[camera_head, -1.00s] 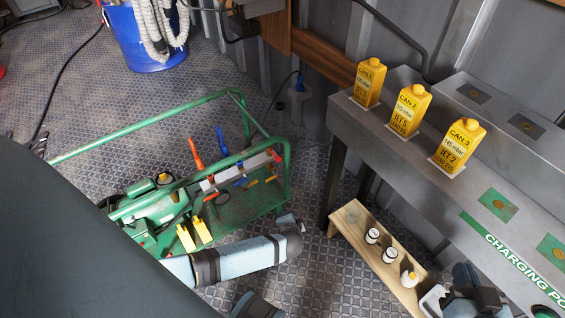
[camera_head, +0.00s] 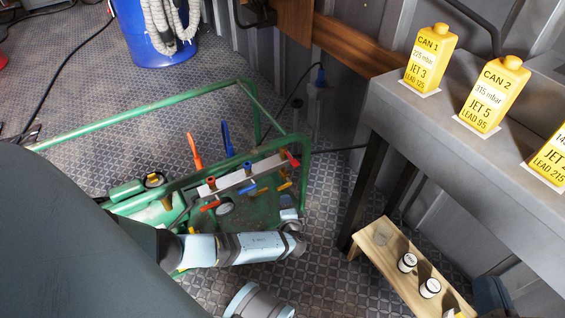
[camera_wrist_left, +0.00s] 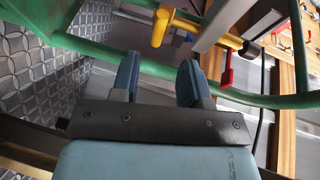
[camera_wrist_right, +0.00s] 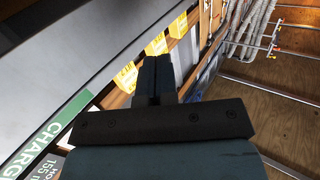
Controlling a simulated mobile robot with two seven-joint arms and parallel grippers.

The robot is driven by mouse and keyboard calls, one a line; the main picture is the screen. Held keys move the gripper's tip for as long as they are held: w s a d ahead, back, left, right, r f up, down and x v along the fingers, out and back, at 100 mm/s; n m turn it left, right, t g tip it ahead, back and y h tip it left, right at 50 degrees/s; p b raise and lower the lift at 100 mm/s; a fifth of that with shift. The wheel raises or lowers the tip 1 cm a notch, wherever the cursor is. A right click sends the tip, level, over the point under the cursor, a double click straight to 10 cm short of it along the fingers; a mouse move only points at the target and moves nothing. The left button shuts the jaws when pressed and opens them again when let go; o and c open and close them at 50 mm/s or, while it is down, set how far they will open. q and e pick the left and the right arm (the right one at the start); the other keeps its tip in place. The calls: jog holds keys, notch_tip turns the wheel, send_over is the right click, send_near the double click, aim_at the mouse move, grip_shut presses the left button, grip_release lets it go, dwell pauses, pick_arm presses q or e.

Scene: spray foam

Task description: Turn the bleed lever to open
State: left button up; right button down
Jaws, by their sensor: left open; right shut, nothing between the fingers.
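A grey manifold bar (camera_head: 240,177) with small red, blue and yellow levers sits on the green frame cart (camera_head: 262,205). A red lever (camera_head: 293,160) is at its right end; it also seems to show in the left wrist view (camera_wrist_left: 228,62). I cannot tell which lever is the bleed lever. My left gripper (camera_wrist_left: 160,82) is open and empty, beside a green tube, with a yellow handle (camera_wrist_left: 160,27) beyond its fingertips. In the head view my left arm reaches along the cart's near side. My right gripper (camera_wrist_right: 155,72) is shut and empty, near the grey bench.
Yellow cans (camera_head: 430,58) stand on the grey bench (camera_head: 440,135) at the right. A wooden stool (camera_head: 385,250) with small white-labelled pots stands below it. A blue drum (camera_head: 155,35) with white hoses is at the back. Patterned floor is open behind the cart.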

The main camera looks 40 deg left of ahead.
aim_at(283, 186)
pick_arm(q)
jog(key=b+x, duration=0.3)
jog(key=x, duration=0.6)
jog(key=shift+w+f, duration=0.1)
jog(key=shift+f, duration=0.05)
pick_arm(e)
jog(key=n, duration=0.1)
jog(key=w+d+n+t, duration=0.1)
jog(key=shift+w+r+n+y, duration=0.2)
jog(key=shift+w+n+y, duration=0.1)
jog(key=shift+y, duration=0.1)
pick_arm(q)
jog(key=shift+c, duration=0.9)
grip_shut()
